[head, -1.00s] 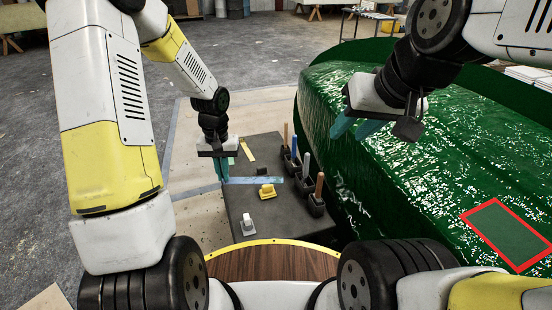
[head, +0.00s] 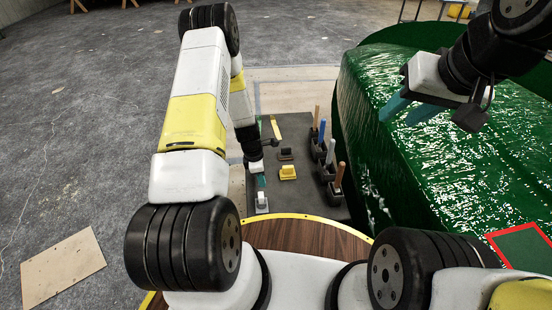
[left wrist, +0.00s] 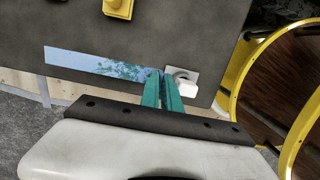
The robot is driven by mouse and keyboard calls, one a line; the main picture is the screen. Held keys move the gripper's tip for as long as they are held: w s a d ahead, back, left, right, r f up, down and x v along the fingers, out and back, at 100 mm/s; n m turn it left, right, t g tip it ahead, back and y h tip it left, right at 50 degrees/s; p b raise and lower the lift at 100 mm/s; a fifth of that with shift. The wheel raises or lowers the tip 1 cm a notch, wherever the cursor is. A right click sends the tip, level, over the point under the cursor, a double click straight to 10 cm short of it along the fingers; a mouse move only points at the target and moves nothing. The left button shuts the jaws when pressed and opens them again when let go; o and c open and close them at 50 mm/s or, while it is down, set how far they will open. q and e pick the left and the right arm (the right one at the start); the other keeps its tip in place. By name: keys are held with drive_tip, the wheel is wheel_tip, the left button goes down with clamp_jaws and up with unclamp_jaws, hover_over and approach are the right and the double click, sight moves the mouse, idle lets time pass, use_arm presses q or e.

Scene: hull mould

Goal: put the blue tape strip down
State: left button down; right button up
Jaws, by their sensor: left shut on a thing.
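The blue tape strip (left wrist: 95,65) shows in the left wrist view as a flat, pale blue band. It runs left from my left fingertips over the dark table (left wrist: 210,30). My left gripper (left wrist: 162,76) is shut on its right end, with the fingertips close beside a small white-and-grey item (left wrist: 184,82). In the head view my left gripper (head: 261,182) is just above that item, low over the near left part of the table; I cannot make out the strip there. My right gripper (head: 408,108) is open and empty over the green hull mould (head: 400,150).
On the table stand a yellow block (head: 288,173), a dark block (head: 286,154) and a row of dark holders (head: 334,190) with upright handled tools. A yellow strip (head: 275,127) lies farther back. A red-framed patch (head: 520,245) is on the mould at the right.

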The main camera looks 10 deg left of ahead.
use_arm(q)
drive_tip(key=shift+f, duration=2.95)
drive_tip(key=shift+f, duration=0.1)
drive_tip(key=c, duration=1.9)
unclamp_jaws()
